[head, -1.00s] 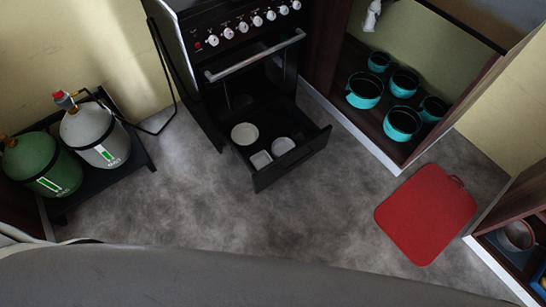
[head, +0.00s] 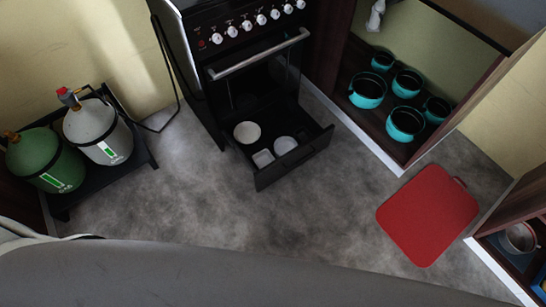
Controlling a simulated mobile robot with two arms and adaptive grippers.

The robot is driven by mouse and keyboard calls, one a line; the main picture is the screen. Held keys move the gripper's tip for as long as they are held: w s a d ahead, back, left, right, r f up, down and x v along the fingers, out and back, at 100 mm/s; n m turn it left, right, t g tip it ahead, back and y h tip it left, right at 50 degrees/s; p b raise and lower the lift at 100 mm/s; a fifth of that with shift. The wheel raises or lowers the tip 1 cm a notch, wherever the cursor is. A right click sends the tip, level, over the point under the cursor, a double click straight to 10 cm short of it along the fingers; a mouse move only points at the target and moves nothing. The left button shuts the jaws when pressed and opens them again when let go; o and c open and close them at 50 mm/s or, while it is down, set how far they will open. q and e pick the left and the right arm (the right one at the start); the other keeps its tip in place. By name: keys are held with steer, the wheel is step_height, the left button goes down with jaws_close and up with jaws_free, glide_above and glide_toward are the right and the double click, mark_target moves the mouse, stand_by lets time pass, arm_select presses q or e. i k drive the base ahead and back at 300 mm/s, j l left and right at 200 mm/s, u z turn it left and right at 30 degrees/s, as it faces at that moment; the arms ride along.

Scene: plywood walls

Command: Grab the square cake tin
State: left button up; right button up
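The oven's bottom drawer (head: 294,165) is pulled open and holds three pale dishes. One is a small square white tin (head: 263,158), at the front left of the drawer. A round white dish (head: 247,132) lies behind it, and another rounded pale dish (head: 286,145) lies to its right. The square one looks like the square cake tin, though it is small in the picture. Neither of my grippers is in view.
The black stove (head: 250,60) stands at the back. A red mat or board (head: 428,215) lies on the grey floor (head: 200,210). Gas bottles (head: 98,131) stand on a black stand at left. An open cupboard with turquoise pots (head: 405,123) is at right. Floor before the drawer is clear.

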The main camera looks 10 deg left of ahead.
mark_target(264, 158)
steer(key=u, duration=0.7)
steer(key=i+l+u, duration=0.1)
steer(key=l+u, duration=0.65)
steer(key=u, duration=0.15)
steer(key=l+u, duration=0.85)
steer(key=k+j, duration=0.05)
